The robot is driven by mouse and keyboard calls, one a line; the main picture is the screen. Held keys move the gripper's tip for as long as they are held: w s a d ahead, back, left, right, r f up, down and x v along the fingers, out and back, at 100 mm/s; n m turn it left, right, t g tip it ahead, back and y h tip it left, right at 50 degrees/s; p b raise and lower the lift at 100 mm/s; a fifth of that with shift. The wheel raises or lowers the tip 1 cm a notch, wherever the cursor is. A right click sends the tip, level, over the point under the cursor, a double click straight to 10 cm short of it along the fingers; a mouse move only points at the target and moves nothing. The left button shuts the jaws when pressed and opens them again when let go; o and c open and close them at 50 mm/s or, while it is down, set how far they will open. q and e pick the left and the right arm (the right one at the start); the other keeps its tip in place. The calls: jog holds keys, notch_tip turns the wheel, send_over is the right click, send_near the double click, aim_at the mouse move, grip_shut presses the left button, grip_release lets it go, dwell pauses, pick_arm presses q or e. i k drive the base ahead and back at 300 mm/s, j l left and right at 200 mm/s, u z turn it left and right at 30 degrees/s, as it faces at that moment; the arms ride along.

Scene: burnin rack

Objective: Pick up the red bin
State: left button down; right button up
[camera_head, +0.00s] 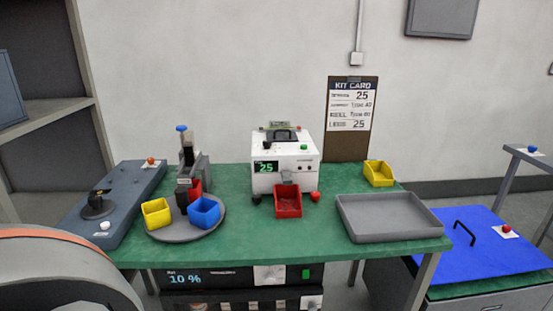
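A red bin (288,203) stands on the green table (265,240), right in front of a white machine (286,160) whose display reads 25. A small red knob or ball is just right of the bin. Another red piece, perhaps a second red bin (195,187), shows on the round grey tray (178,234), partly hidden behind a yellow bin (156,213) and a blue bin (204,211). Neither of my grippers is in view.
An empty grey tray (389,235) lies on the right of the table, with a yellow bin (379,172) behind it. A dark press-like device (187,165) stands behind the round tray. A grey panel (125,195) with knobs is at the left. The table's front middle is clear.

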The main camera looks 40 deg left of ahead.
aim_at(288, 199)
jog(key=u, duration=0.7)
